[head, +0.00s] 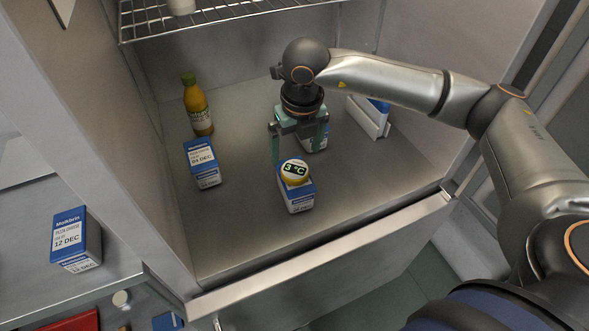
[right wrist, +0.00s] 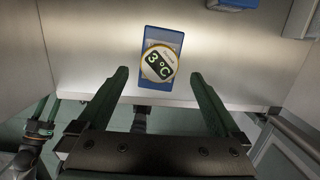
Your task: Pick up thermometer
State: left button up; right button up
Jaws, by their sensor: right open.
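The thermometer (head: 295,172) is a round yellow-rimmed disc with a dark display reading 3 °C. It rests on top of a blue and white carton (head: 297,201) on the fridge floor near the front. In the right wrist view the thermometer (right wrist: 159,63) lies on the blue carton (right wrist: 153,34), ahead of the fingertips. My right gripper (head: 299,150) is open and empty, pointing down just behind and above the thermometer. Its two green fingers (right wrist: 160,75) are spread wide in the right wrist view, not touching it.
A carton (head: 203,164) and a yellow bottle (head: 197,106) stand to the left inside. A white and blue item (head: 370,115) leans at the right. A wire shelf (head: 205,15) is above. One carton (head: 75,240) stands outside, left.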

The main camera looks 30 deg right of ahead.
aim_at(295, 169)
jog(key=shift+w+f+p, duration=0.2)
jog(key=shift+f+p, duration=0.4)
jog(key=shift+f, duration=2.3)
jog(key=c, duration=1.4)
jog(key=shift+r, duration=0.1)
